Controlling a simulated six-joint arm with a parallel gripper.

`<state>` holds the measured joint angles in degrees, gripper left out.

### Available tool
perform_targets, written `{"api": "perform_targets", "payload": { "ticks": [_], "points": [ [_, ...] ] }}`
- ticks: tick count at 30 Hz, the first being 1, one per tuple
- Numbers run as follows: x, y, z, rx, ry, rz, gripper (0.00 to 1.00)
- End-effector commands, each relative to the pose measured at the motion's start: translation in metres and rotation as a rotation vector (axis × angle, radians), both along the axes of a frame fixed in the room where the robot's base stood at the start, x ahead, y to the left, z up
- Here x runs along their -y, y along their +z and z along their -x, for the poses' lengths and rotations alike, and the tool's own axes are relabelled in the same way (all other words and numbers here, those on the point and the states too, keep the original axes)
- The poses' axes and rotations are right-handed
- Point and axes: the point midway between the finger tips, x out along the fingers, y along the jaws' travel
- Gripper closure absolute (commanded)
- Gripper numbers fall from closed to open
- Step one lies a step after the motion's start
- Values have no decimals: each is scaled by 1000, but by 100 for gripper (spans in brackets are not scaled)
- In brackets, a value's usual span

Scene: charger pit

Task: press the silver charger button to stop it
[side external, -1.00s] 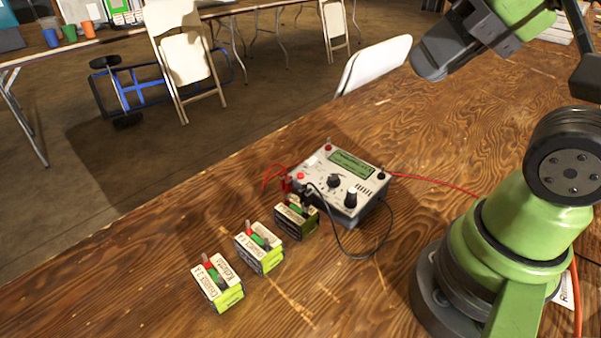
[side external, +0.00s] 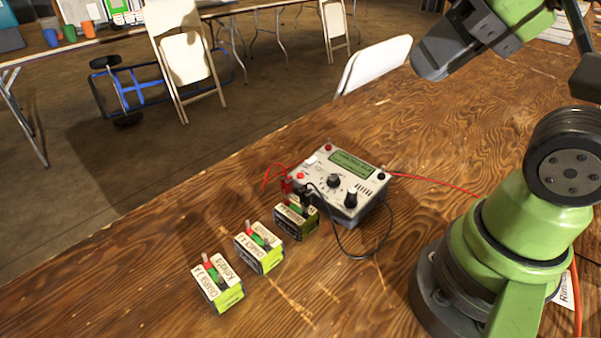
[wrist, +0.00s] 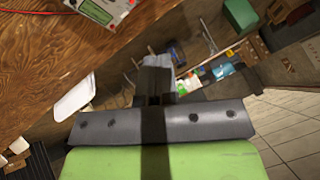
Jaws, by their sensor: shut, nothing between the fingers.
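The charger (side external: 343,166) is a grey-white box with a green display, on the wooden table in the side view. Its top has black knobs, red posts and a small pale button (side external: 311,161) near its left corner. I cannot tell for sure that this is the silver button. A corner of the charger (wrist: 100,12) shows at the top of the wrist view. My gripper (side external: 432,66) is shut and empty, high above the table, up and right of the charger and well apart from it. It also shows in the wrist view (wrist: 155,82).
Several labelled batteries stand in a row left of the charger, the nearest to it (side external: 296,219) by its clips. A red lead (side external: 435,183) and a black lead (side external: 345,245) lie around it. A white chair (side external: 374,64) stands beyond the table edge. Bare table lies right of the charger.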

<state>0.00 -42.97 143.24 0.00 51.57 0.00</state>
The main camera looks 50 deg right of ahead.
Motion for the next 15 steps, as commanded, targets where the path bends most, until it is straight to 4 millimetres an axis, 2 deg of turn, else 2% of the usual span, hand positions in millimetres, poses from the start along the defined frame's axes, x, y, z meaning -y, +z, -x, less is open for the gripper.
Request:
{"api": "perform_targets", "payload": {
  "ticks": [5, 8, 11, 15],
  "points": [
    [0, 0, -2, 1, 8, 8, 100],
    [2, -2, -12, 8, 38, 44, 100],
    [5, -6, -31, 23, 102, 115, 100],
    [10, -17, -69, 58, 235, 262, 100]
  ]
}}
